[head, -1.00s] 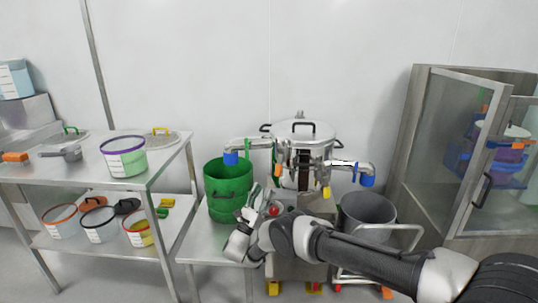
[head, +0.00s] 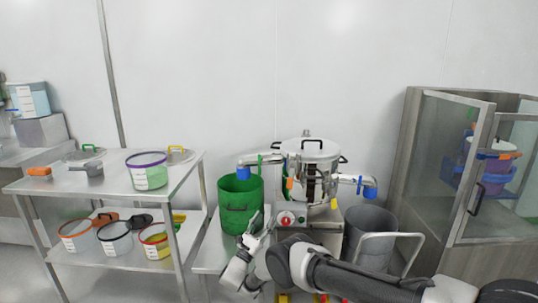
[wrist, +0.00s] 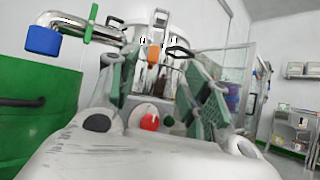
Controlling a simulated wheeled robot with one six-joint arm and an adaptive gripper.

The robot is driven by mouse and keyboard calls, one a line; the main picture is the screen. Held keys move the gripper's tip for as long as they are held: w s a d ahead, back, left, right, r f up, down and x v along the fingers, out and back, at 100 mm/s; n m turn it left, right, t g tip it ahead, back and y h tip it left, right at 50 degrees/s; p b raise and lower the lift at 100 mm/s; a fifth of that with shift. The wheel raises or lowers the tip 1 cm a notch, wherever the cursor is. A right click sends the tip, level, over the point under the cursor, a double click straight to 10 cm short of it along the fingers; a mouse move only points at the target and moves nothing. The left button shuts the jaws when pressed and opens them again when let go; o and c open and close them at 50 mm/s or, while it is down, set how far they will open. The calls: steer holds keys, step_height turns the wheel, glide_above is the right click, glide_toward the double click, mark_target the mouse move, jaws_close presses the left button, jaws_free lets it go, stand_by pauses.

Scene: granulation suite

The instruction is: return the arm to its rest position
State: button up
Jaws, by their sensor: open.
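My arm (head: 350,278) reaches in from the lower right in the head view. My gripper (head: 257,222) is in front of the steel machine and just right of the green bucket, pointing up and away. In the wrist view its two green-padded fingers (wrist: 165,92) stand apart with nothing between them. Behind the gap are the machine's control panel with a red knob (wrist: 149,122) and a green button.
The green bucket (head: 240,205) stands on a small steel table close to my gripper. The steel vessel (head: 310,160) has blue-capped pipes. A grey bin (head: 368,235) on a trolley stands at right, near my forearm. A steel shelf table (head: 110,182) is left, an open-doored cabinet (head: 440,150) right.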

steer(key=s+d+f+m+g, duration=0.1)
steer(key=d+f+m+g, duration=0.1)
steer(key=d+f+g, duration=0.65)
steer(key=s+d+r+m+g, duration=0.25)
steer(key=d+m+g, duration=0.25)
steer(key=d, duration=0.4)
steer(key=s+d+r+m+g+y, duration=0.1)
steer(key=s+d+r+m+g, duration=0.3)
steer(key=r, duration=0.2)
steer(key=s+d+r+m+g+y, duration=0.25)
steer(key=s+d+r, duration=0.2)
steer(key=r, duration=0.25)
steer(key=s+d+r+m+t+y, duration=0.1)
steer(key=s+d+r+m+y, duration=0.2)
steer(key=s+r, duration=0.7)
steer(key=s+d+r+m+t+y, duration=0.1)
steer(key=s+d+r+m+y, duration=0.3)
steer(key=s+r+m, duration=0.3)
steer(key=s+d+r+m+t+y, duration=0.2)
steer(key=s+d+r+m, duration=0.3)
steer(key=s+r, duration=0.8)
steer(key=s+y, duration=0.1)
steer(key=s, duration=0.5)
steer(key=shift+d+y, duration=0.2)
steer(key=shift+y, duration=0.15)
